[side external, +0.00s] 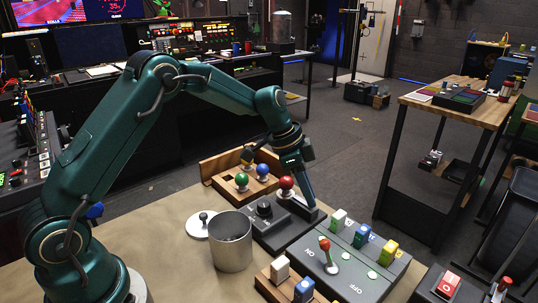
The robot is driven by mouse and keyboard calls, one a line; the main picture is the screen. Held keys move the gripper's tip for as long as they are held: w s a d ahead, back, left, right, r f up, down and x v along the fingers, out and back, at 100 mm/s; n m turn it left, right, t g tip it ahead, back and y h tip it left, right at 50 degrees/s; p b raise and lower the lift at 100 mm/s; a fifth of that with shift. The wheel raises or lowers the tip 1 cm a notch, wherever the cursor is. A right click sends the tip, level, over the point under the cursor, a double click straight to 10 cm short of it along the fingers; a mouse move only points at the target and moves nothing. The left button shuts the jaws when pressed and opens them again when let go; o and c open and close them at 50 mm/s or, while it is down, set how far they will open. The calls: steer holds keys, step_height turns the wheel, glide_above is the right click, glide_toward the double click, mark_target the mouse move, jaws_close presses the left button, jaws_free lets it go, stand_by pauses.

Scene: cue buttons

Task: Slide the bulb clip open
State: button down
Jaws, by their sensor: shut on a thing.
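A red round bulb (287,183) stands on a dark grey box (278,232) near the middle of the table. A black knob (264,209) sits on the same box, left of the bulb. My gripper (311,204) points down at the box's right end, just right of the bulb. It is shut on a small part there, which looks to be the bulb clip. The fingers mostly hide the clip, so how far it is slid cannot be told.
A wooden block with green and blue balls (242,181) stands behind the box. A grey switch panel (345,270) with a red-tipped lever (325,245) stands in front right.

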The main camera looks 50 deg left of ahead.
steer(key=c, duration=0.9)
jaws_free()
steer(key=shift+d, duration=0.2)
steer(key=shift+o, duration=0.2)
steer(key=v, duration=0.5)
steer(key=shift+r, duration=0.15)
